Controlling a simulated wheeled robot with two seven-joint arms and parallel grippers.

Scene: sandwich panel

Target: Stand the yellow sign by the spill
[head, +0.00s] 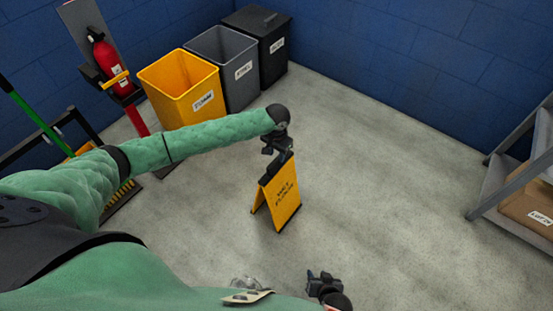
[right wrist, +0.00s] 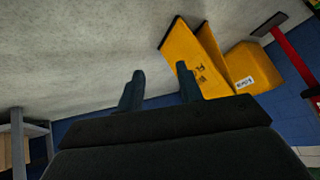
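The yellow sign (head: 284,200) is upright in the middle of the head view, its two panels spread a little and black lettering on its face. My left gripper (head: 281,152) is at the sign's dark top edge and looks shut on it. I cannot tell whether the sign's feet touch the floor. I cannot make out a spill.
A yellow bin (head: 180,92), a grey bin (head: 225,70) and a black bin (head: 262,48) stand along the blue wall. A red extinguisher (head: 106,58) is at the left. A grey shelf (head: 500,185) with a cardboard box (head: 530,205) is at the right. The floor between is clear.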

